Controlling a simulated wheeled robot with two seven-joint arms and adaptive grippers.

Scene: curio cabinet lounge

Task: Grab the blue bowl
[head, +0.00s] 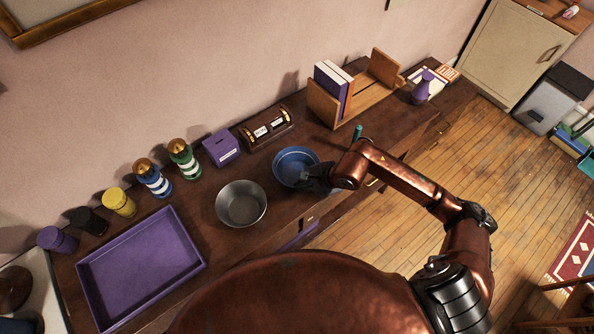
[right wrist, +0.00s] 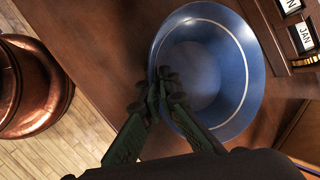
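The blue bowl (head: 292,163) stands on the dark wooden cabinet top, right of a grey metal bowl (head: 241,205). It fills much of the right wrist view (right wrist: 222,70), showing its inside and a pale ring line. My right gripper (head: 312,181) is at the bowl's near right edge in the head view. In the right wrist view its dark fingers (right wrist: 168,88) are close together, one on each side of the rim, and look shut on it. I cannot tell whether the bowl is lifted at all. My left gripper is not in view.
A purple tray (head: 140,268) lies at the left. Several jars and striped bottles (head: 153,178), a purple box (head: 222,147) and a calendar block (head: 267,128) line the back. A wooden book rack (head: 324,102) stands beyond. Wooden floor (head: 490,150) lies right of the cabinet.

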